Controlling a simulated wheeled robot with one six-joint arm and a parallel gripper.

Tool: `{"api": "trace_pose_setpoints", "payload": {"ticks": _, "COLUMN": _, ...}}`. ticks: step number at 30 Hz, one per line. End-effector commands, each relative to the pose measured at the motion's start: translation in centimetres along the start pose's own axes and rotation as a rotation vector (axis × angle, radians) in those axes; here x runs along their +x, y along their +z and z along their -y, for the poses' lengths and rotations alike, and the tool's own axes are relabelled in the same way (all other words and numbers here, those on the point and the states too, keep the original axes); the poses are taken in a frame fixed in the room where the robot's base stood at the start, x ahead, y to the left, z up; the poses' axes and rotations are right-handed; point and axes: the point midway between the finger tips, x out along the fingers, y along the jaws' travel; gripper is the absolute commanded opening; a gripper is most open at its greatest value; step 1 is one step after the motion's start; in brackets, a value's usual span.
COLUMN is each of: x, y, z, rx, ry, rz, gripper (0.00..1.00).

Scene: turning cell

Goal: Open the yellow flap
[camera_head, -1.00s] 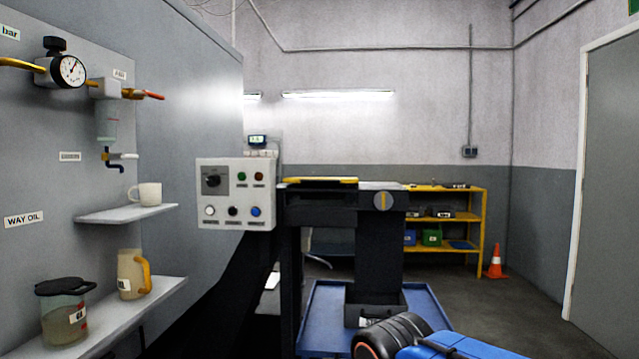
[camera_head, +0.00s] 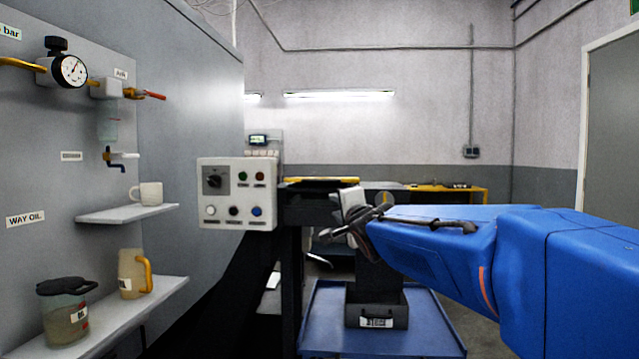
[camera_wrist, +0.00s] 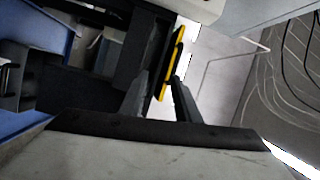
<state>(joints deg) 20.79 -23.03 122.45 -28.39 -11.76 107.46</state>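The yellow flap (camera_head: 320,181) shows in the head view as a thin, nearly flat yellow strip on top of a black box-like housing. In the wrist view the yellow flap (camera_wrist: 176,55) is a narrow tilted strip with a dark face beside it. My gripper (camera_head: 330,236) is in front of the housing, lower and a little right of the flap in the head view. In the wrist view my gripper (camera_wrist: 160,85) has its two dark fingers apart, with the flap's near end seen between them. Nothing is visibly held; I cannot tell whether a finger touches the flap.
A control panel (camera_head: 236,194) stands just left of the flap. A blue tray (camera_head: 325,338) with a dark labelled bin (camera_head: 377,310) lies below. At left, shelves (camera_head: 125,213) hold a mug and jugs. A yellow rack (camera_head: 470,190) stands behind.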

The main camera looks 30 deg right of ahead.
Motion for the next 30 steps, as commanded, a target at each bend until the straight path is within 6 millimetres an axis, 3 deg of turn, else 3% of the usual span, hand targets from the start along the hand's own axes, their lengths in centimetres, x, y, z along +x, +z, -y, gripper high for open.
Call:
{"api": "trace_pose_setpoints", "payload": {"ticks": 3, "x": 1.2, "y": -0.8, "z": 1.9, "rx": 0.085, "ry": -0.063, "rz": 0.008, "gripper": 0.29}}
{"api": "trace_pose_setpoints", "payload": {"ticks": 7, "x": 1.7, "y": -1.1, "z": 2.9, "rx": 0.133, "ry": -0.097, "rz": 0.020, "gripper": 0.29}}
{"api": "trace_pose_setpoints", "payload": {"ticks": 14, "x": 3.3, "y": -1.1, "z": 3.2, "rx": 0.143, "ry": -0.102, "rz": 0.023, "gripper": 0.29}}
{"api": "trace_pose_setpoints", "payload": {"ticks": 30, "x": 11.3, "y": -0.9, "z": 4.0, "rx": 0.141, "ry": -0.101, "rz": 0.022, "gripper": 0.29}}
